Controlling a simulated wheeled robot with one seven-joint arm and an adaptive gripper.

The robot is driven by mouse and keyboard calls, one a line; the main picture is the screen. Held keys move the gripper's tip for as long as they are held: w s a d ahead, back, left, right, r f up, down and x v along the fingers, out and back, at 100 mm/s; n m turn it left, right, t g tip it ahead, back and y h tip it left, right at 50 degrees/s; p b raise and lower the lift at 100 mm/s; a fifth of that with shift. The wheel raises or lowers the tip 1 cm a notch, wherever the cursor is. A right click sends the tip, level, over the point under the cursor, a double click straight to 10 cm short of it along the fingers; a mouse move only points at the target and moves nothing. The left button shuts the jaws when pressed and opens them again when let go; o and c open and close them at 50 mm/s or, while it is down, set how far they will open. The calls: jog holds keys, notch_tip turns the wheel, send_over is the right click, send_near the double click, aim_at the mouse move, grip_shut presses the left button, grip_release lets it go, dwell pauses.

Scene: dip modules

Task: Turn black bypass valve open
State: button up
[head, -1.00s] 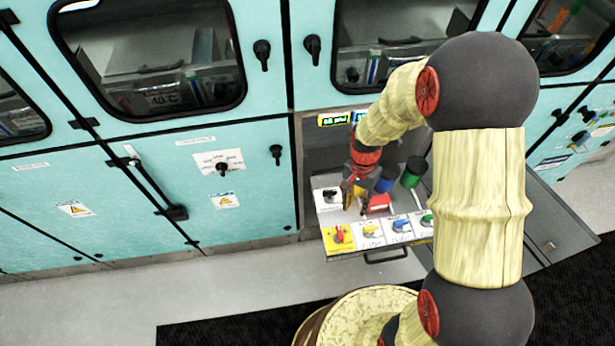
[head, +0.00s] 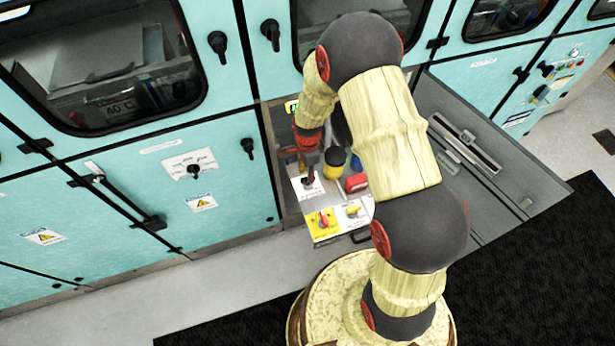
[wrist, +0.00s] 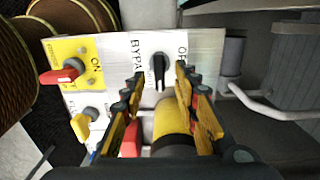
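The black bypass valve (wrist: 158,72) is a small dark knob on a white plate (wrist: 205,50) with partly hidden lettering in the wrist view. Its handle points roughly along the camera's up-down direction. My gripper (wrist: 160,77) is open, with one finger on each side of the knob in the picture. I cannot tell whether the fingers touch it. In the head view my gripper (head: 309,168) reaches down over the white plate (head: 299,192) at the back left of the panel, and largely hides the knob.
A yellow-and-black cylinder (wrist: 172,122) and a red block (wrist: 131,138) stand close under the gripper. A red switch on a yellow plate (wrist: 70,72) and a yellow-handled valve (wrist: 82,122) are at the left. A grey pipe (wrist: 265,108) runs at the right.

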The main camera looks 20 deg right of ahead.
jog(key=shift+f, duration=1.35)
jog(key=shift+c, duration=1)
grip_shut()
